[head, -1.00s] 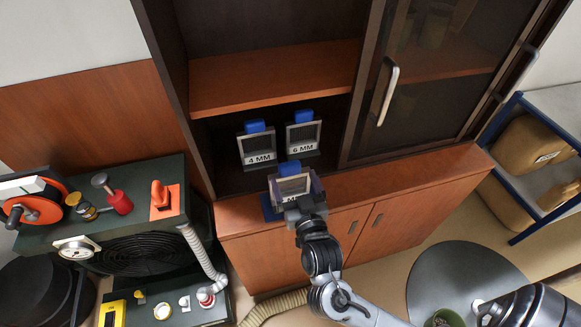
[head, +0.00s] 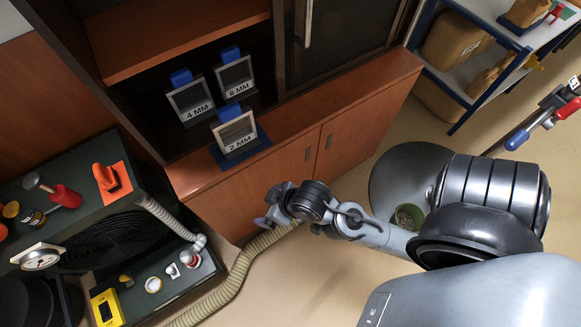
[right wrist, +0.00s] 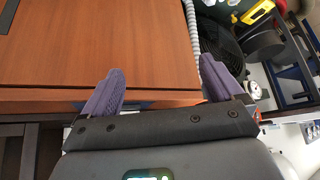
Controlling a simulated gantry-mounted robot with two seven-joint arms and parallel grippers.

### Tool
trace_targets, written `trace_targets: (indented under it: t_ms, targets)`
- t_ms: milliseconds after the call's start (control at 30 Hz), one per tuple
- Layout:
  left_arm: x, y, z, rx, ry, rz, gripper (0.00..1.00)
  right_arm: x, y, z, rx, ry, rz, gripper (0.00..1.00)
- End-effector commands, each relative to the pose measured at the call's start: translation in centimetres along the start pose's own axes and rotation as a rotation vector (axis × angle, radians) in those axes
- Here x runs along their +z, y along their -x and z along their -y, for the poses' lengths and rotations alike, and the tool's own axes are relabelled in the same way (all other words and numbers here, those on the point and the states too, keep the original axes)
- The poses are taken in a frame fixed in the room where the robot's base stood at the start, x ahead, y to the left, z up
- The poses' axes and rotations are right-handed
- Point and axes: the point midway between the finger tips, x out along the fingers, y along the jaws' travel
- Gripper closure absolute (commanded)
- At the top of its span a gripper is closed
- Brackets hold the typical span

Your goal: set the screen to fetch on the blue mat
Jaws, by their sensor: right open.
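The 2 MM screen (head: 236,133), a grey framed mesh with a blue grip on top, stands upright on the blue mat (head: 263,141) on the cabinet ledge. The 4 MM screen (head: 191,101) and the 6 MM screen (head: 236,79) stand behind it in the open cabinet bay. My right gripper (head: 268,212) is below and in front of the ledge, apart from the screen. In the right wrist view its purple fingers are spread and empty (right wrist: 163,82), in front of the brown cabinet. My left gripper is not in view.
A dark bench (head: 75,222) with tools stands at the left, with a ribbed hose (head: 240,270) on the floor. A round grey table (head: 400,180) with a green cup (head: 408,217) and a blue-framed rack (head: 470,85) are at the right.

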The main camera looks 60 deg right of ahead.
Motion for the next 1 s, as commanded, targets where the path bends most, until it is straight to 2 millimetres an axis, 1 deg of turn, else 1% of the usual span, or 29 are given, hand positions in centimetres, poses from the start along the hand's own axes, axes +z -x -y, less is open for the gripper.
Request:
trace_targets:
  t_ms: [33,100,200,300,600,733,867,967,1000]
  targets:
    - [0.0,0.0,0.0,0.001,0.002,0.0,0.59,1.6,0.3,-0.1,-0.001,0.02,0.071,0.06]
    - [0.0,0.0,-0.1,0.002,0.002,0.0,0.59,3.4,0.8,-0.2,0.001,0.045,0.155,0.06]
    - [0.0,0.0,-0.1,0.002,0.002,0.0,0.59,5.0,1.3,-0.5,0.008,0.07,0.233,0.06]
    - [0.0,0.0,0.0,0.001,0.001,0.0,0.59,5.8,1.5,-0.6,0.012,0.08,0.268,0.06]
    - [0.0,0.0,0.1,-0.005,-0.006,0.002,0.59,5.8,1.6,-0.6,0.012,0.082,0.272,0.06]
    - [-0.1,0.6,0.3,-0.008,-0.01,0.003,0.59,5.5,2.1,-0.6,0.012,0.082,0.271,0.06]
    - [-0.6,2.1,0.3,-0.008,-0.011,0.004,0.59,4.5,3.5,-0.6,0.012,0.081,0.271,0.06]
    - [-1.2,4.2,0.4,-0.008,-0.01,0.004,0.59,3.4,5.3,-0.5,0.012,0.082,0.271,0.06]
    - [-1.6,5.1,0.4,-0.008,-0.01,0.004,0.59,2.8,6.1,-0.5,0.012,0.082,0.271,0.06]
